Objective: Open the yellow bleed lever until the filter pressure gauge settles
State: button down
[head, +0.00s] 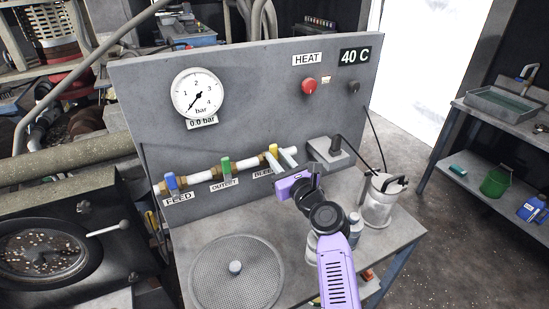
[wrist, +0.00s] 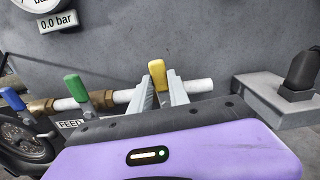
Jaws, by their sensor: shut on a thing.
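The yellow bleed lever (head: 273,150) stands on the right end of the white pipe on the grey panel. In the wrist view the lever (wrist: 157,74) stands upright between the two finger plates of my gripper (wrist: 158,92). My gripper (head: 287,158) is shut on it, and its fingers hide the lower part of the lever and part of the BLEED label. The round filter pressure gauge (head: 197,93) has its needle toward the lower left, and the display (head: 202,122) below it reads 0.0 bar.
The blue feed lever (head: 171,181) and green outlet lever (head: 226,164) stand left along the same pipe. A grey box (head: 328,152) with a cable is close on the right.

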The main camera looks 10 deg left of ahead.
jog(key=shift+w+d+f+m+p, duration=0.1)
jog(key=shift+d+m+p, duration=0.15)
jog(key=shift+m, duration=0.25)
jog(key=c, duration=1.2)
grip_release()
jog(key=shift+c, duration=0.2)
jog(key=v, duration=0.7)
jog(key=shift+s+d+p, duration=0.2)
jog(key=shift+s+p, duration=0.15)
jog(key=shift+p, duration=0.05)
